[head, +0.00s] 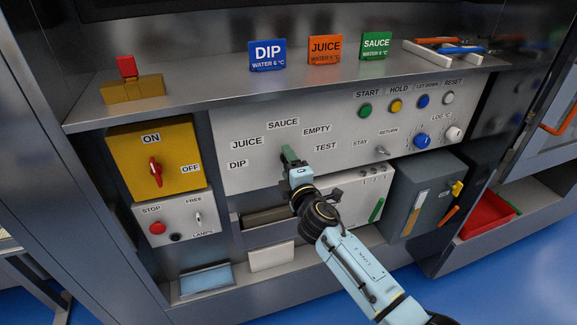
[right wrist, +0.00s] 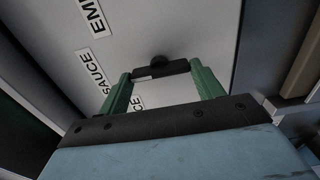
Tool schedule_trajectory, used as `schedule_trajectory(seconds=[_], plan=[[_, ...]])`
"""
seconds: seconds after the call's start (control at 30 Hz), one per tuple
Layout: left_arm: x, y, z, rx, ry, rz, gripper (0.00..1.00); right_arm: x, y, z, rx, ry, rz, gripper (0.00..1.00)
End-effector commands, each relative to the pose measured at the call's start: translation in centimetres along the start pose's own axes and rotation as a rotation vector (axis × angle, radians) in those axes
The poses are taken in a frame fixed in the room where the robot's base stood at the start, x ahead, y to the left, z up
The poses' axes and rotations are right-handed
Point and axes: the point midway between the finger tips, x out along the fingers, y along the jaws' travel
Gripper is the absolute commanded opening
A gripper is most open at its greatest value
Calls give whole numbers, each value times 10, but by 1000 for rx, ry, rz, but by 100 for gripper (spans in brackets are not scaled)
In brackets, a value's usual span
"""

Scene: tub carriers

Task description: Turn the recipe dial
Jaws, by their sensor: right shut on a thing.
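The recipe dial sits on the grey panel (head: 235,180), among the labels DIP, JUICE, SAUCE, EMPTY and TEST. In the head view my right gripper (head: 288,153) covers the dial, so its pointing direction is hidden there. In the right wrist view the dial's black grip bar (right wrist: 160,69) lies between the two green fingers, which are shut on it. The SAUCE label (right wrist: 95,68) and part of the EMPTY label (right wrist: 93,17) show beside it. My left gripper is not in view.
Right of the dial are a RETURN/STAY switch (head: 382,150), coloured buttons such as the green START button (head: 365,111), and a blue knob (head: 422,141). A yellow box with a red switch (head: 155,171) is at left. Recipe cards (head: 326,49) stand on the shelf above.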

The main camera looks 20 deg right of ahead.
Motion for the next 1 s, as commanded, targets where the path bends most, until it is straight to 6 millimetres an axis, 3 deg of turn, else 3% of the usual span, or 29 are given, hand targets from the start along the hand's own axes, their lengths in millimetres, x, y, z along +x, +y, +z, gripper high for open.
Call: schedule_trajectory(seconds=[0.2, 0.23, 0.4, 0.77, 1.0], plan=[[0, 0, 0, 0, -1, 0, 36, 0, -1, 0, 0, 0, -2, 43], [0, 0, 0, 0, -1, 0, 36, 0, -1, 0, 0, 0, -2, 69], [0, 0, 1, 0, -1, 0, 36, 0, -1, 0, 1, 0, -1, 88], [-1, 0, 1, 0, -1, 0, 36, -5, -1, 0, 1, 0, -1, 88], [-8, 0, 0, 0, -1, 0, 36, -44, -1, 0, 1, 1, -3, 88]])
